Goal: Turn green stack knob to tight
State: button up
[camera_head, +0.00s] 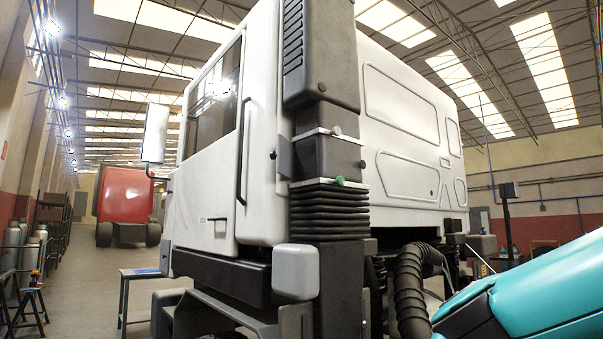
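A small green knob (340,181) sits on the lower clamp band of the dark vertical stack (327,157), just above its black ribbed bellows (329,210). The stack stands at the rear corner of a white truck cab (262,130). The knob is too small to tell how it is turned. A teal and black part of my arm shows at the lower right, well apart from the knob. My gripper is out of view.
A black corrugated hose (410,290) hangs right of the stack. A grey box-shaped part (296,271) juts out below the stack. A small table (140,275), a red truck (126,200) and gas cylinders (12,248) stand at the left. Open floor lies between them.

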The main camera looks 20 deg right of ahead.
aim_at(340, 181)
jog(key=u, duration=0.25)
jog(key=i, duration=1.05)
jog(key=z, duration=0.45)
